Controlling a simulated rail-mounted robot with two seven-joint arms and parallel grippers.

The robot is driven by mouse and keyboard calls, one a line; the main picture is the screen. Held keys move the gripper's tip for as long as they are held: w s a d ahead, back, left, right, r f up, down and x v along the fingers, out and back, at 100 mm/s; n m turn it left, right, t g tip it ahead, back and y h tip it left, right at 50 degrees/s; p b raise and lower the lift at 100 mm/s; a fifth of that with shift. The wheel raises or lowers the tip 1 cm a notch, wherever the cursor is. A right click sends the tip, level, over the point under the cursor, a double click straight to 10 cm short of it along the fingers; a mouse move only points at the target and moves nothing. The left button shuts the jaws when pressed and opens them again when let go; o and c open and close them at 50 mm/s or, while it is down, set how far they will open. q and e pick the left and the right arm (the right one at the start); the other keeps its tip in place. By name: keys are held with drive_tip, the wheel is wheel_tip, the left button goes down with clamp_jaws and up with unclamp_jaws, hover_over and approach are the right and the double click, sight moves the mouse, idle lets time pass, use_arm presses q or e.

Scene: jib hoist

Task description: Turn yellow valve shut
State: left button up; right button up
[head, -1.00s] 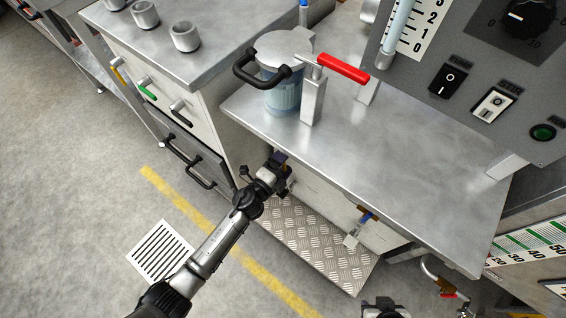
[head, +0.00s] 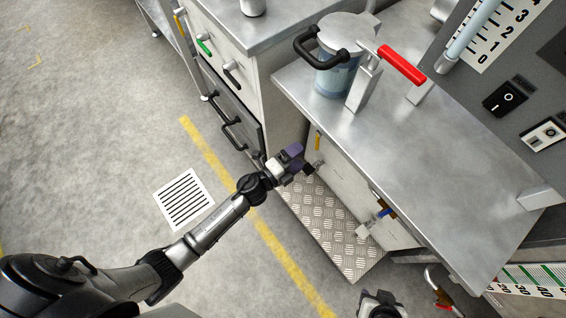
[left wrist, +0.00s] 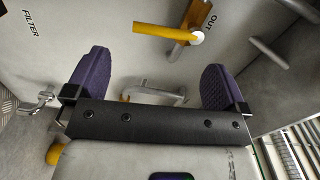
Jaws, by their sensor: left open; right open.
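The yellow valve handle (head: 318,141) stands upright on the pale front panel under the metal worktop. In the left wrist view a yellow lever (left wrist: 165,30) lies across a brass-coloured body beside the word OUT, beyond my fingertips. My left gripper (head: 300,158) is just left of and below the yellow handle in the head view. Its purple fingers (left wrist: 155,85) are spread wide, with nothing held; a metal pipe fitting (left wrist: 155,95) shows behind the gap. My right gripper (head: 381,305) is at the bottom edge, partly cut off, away from the valve.
A blue-handled valve (head: 385,212) sits on the same panel to the right. A tread-plate step (head: 325,225) lies below. Above are the worktop (head: 400,150), a lidded pot (head: 335,70) and a red lever (head: 402,65). The floor at left is open.

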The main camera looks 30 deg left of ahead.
use_arm(q)
drive_tip(key=p+v, duration=0.1)
drive_tip(key=v, duration=0.4)
drive_tip(key=shift+s+a, duration=0.1)
drive_tip(key=shift+s, duration=0.05)
drive_tip(key=shift+c, duration=0.4)
